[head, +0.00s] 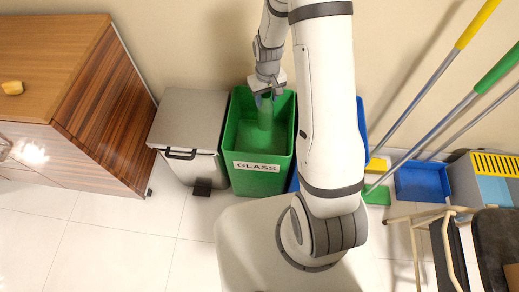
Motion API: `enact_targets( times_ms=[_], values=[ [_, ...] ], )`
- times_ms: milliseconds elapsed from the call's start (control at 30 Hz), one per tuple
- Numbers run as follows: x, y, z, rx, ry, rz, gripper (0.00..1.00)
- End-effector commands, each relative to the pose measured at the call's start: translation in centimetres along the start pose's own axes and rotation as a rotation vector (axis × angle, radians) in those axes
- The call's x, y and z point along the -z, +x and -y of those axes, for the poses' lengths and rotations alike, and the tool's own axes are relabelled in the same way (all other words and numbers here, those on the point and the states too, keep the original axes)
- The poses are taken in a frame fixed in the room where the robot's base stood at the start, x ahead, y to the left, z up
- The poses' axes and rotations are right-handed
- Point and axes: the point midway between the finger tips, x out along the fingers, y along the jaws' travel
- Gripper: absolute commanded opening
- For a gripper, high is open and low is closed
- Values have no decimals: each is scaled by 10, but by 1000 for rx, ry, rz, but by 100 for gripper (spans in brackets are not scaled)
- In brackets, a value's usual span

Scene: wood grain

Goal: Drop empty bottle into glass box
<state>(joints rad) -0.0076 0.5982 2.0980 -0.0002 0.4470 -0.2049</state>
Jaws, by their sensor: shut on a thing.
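The glass box (240,178) is an open green bin with a white label reading GLASS, standing against the wall near the middle of the head view. My gripper (266,98) is over the back part of the bin's opening, pointing down. It is shut on a green bottle (265,115), which hangs roughly upright over or inside the opening. The bottle is close in colour to the bin, so its lower end is hard to make out. I cannot tell how deep it reaches.
A grey lidded bin (190,118) with a black handle stands left of the glass box. Beyond it is a wooden cabinet (100,110) with a small yellow object (12,88) on top. Brooms, a blue dustpan (422,182) and a chair (497,245) are at right. White floor is free at lower left.

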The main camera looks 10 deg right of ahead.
Motion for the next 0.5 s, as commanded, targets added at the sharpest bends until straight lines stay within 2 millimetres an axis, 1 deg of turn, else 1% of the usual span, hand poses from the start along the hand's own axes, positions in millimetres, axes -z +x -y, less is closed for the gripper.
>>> enact_targets(
  times_ms=[33,100,400,433,500],
  values=[
    [0,9,0,0,0,-1,0],
    [0,13,0,0,1,-2,0],
    [0,14,-1,0,1,-2,0],
    [0,14,-1,0,1,-2,44],
    [0,14,-1,0,2,-2,50]
  ],
)
